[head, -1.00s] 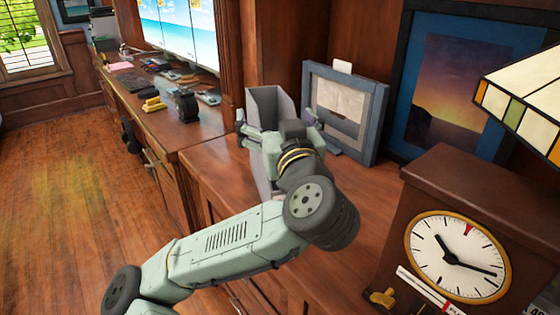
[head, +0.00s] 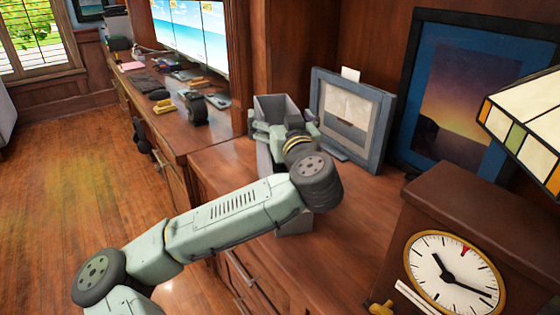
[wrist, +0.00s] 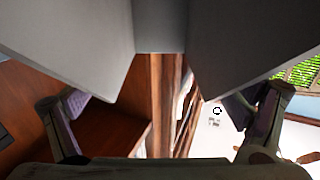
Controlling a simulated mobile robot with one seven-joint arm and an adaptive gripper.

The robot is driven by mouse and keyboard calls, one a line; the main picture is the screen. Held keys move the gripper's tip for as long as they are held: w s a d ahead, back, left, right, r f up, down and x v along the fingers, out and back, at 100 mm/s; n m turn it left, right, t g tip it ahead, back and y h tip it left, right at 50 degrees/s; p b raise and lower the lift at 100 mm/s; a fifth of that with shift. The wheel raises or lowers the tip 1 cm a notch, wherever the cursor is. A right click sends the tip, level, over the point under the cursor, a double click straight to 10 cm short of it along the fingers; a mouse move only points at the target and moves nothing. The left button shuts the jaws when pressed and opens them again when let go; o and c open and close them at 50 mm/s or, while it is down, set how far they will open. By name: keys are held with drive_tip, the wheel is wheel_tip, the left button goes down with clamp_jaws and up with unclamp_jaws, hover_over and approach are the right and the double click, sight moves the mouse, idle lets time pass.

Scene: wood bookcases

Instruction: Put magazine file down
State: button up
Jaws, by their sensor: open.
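The magazine file (head: 274,104) is a tall grey open-topped box. It stands upright on the brown wooden counter (head: 350,205), partly hidden behind my arm, with its lower end showing below the arm (head: 295,224). My gripper (head: 283,129) is at the file's upper part, with a finger toward each side of it. In the wrist view the grey walls of the file (wrist: 160,25) fill the top. My gripper's fingers (wrist: 160,108) are spread wide to left and right there. I cannot tell whether either finger touches the file.
A blue-grey framed picture (head: 347,118) stands close to the right of the file. A larger dark-framed sunset picture (head: 452,90) leans behind. A clock (head: 453,272) and a stained-glass lamp shade (head: 528,118) are at the right. A black tape-like roll (head: 195,108) and small items lie on the left counter.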

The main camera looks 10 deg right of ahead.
drive_tip(key=shift+w, duration=0.45)
drive_tip(key=c, duration=1.9)
drive_tip(key=shift+c, duration=0.2)
